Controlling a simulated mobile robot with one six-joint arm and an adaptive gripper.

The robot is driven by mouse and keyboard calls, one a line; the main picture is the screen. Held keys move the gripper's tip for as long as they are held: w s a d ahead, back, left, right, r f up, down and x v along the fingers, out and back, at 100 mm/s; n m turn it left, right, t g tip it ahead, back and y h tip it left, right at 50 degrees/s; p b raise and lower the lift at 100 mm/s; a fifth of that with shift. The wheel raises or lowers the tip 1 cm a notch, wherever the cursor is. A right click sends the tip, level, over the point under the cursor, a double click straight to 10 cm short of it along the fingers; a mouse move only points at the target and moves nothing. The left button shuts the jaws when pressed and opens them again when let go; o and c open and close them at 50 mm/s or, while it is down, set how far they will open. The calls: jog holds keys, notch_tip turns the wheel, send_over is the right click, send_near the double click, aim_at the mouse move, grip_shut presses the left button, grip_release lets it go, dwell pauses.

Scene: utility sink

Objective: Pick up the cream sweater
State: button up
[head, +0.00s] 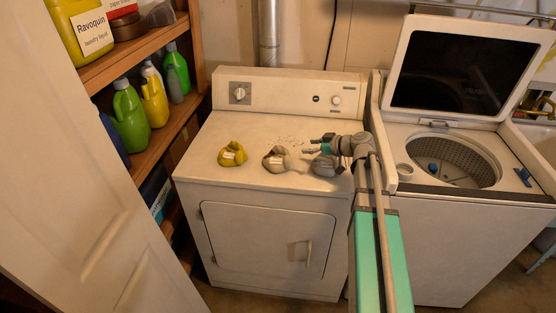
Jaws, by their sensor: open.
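Three small crumpled garments lie in a row on the dryer top. The cream sweater (275,161) looks to be the middle one, a pale greyish-cream bundle. A yellow garment (232,154) lies to its left and a grey garment (326,167) to its right. My gripper (311,146) comes in from the right, its fingers pointing left, open and empty. In the picture it is just above the grey garment and to the right of the cream sweater, apart from it. Its exact height over the dryer top cannot be told.
The white dryer (210,131) has a control panel at its back. To its right stands a washer (440,280) with its lid (455,70) up. Wooden shelves (150,160) with detergent bottles and a white door (85,190) stand at the left. The dryer top's front left is clear.

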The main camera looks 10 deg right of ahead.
aim_at(281, 146)
jog(key=shift+a+f, duration=0.1)
jog(key=b+x, duration=0.3)
jog(key=x, duration=0.4)
jog(key=shift+f, duration=0.1)
jog(key=shift+w+a+f, duration=0.15)
jog(key=shift+w+a, duration=0.2)
jog(key=shift+w, duration=0.05)
jog(key=shift+b+x, duration=1.2)
jog(key=shift+x, duration=1.55)
grip_shut()
